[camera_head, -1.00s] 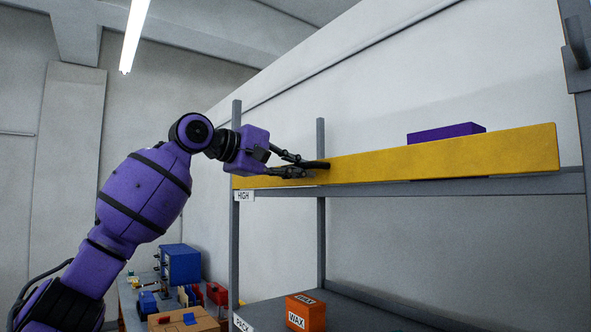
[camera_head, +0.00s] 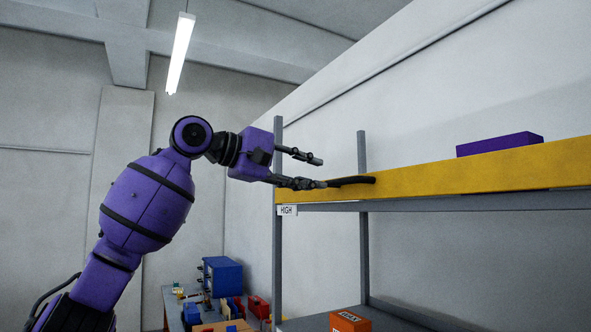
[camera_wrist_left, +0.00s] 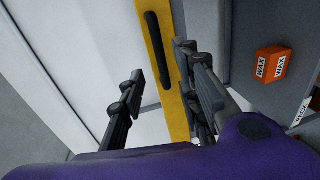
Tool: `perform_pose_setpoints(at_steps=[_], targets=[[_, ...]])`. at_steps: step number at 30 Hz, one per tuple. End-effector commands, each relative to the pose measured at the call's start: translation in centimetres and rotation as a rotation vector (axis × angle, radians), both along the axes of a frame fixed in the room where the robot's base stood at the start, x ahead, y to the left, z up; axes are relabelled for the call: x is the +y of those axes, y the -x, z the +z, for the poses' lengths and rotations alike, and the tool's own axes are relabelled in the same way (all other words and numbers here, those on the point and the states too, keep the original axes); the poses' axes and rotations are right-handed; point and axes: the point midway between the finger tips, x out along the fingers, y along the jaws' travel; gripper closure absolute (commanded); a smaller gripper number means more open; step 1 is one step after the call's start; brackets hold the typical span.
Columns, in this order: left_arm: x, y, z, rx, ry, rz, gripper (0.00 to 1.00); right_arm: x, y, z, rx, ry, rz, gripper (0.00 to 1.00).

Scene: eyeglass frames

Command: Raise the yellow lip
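The yellow lip (camera_head: 470,172) is a long board along the front edge of the high shelf, with its lower edge at the grey shelf beam. A black bar handle (camera_head: 352,181) is on its face near the left end. My left gripper (camera_head: 320,172) is open at the left end of the lip, one finger higher than the other. The lower finger's tip is close to the handle; I cannot tell whether they touch. In the left wrist view the handle (camera_wrist_left: 157,55) lies ahead, between the lines of the spread fingers and nearer the right one. My right gripper is not in view.
A purple box (camera_head: 500,145) sits on the high shelf behind the lip. An orange wax box (camera_head: 350,320) stands on the shelf below. Grey uprights (camera_head: 278,240) frame the rack. A bench with a blue cabinet (camera_head: 222,277) stands at the back left.

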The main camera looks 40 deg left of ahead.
Motion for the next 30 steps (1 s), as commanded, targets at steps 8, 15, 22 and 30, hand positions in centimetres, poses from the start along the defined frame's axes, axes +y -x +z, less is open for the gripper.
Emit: perform_pose_setpoints(at_steps=[8,15,22,30], targets=[[1.2,2.9,0.5,0.001,0.0,0.0,0.69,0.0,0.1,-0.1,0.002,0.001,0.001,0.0],[1.3,3.1,0.6,0.001,0.0,-0.001,0.69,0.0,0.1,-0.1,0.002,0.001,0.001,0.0],[1.3,3.1,0.6,0.0,0.0,-0.001,0.69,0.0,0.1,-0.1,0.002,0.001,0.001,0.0],[1.2,1.6,-2.0,0.03,-0.037,0.001,0.69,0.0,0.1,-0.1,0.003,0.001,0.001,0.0]])
